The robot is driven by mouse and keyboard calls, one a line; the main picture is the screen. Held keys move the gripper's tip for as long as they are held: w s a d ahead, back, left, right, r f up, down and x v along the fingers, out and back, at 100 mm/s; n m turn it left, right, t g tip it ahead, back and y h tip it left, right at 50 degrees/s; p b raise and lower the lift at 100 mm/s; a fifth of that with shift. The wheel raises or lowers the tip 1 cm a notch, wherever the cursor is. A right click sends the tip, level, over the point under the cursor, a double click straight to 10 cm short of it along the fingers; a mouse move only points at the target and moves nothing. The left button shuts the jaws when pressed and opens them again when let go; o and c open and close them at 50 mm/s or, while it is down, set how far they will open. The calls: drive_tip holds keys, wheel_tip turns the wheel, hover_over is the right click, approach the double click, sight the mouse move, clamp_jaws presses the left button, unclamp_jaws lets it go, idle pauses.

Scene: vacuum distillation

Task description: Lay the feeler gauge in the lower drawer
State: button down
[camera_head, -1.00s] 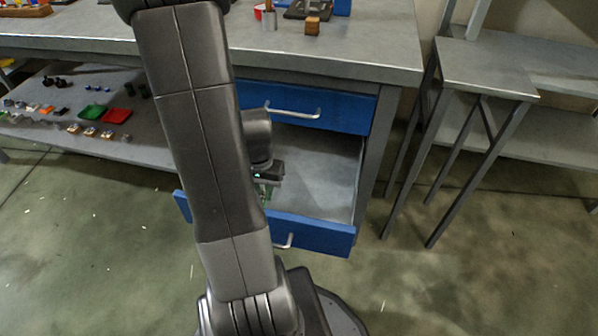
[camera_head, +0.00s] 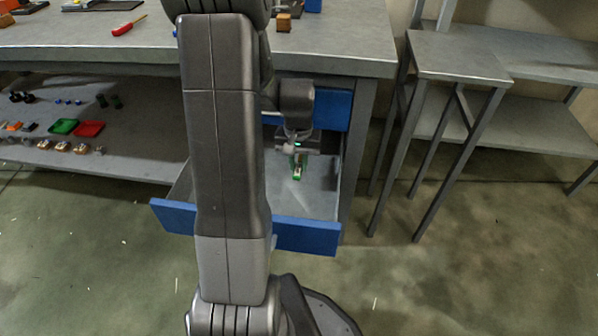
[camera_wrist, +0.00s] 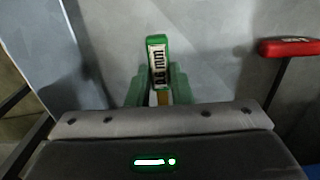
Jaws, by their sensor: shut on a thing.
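The feeler gauge (camera_wrist: 157,62) is a narrow green piece with a white label reading in mm. My gripper (camera_wrist: 158,88) is shut on it, with a green finger on each side. In the head view the gauge (camera_head: 299,170) hangs below my gripper (camera_head: 297,158), over the open lower drawer (camera_head: 306,238). The drawer has a blue front and a grey inside. I cannot tell whether the gauge touches the drawer floor. My arm hides the drawer's left part.
The upper blue drawer (camera_head: 331,110) sits just above, behind my wrist. A red-handled thing (camera_wrist: 288,47) shows at the right in the wrist view. A red screwdriver (camera_head: 129,25) lies on the bench top (camera_head: 330,52). The visible right drawer floor looks clear.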

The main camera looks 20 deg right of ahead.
sight(299, 167)
drive_tip(key=shift+d+f+b, duration=0.15)
drive_tip(key=shift+f+b, duration=0.7)
drive_tip(key=shift+f, duration=0.95)
drive_tip(key=shift+f, duration=0.15)
drive_tip(key=c, duration=1.3)
unclamp_jaws()
wheel_tip(299, 167, up, 12)
drive_tip(key=p, duration=0.4)
drive_tip(key=shift+r, duration=0.2)
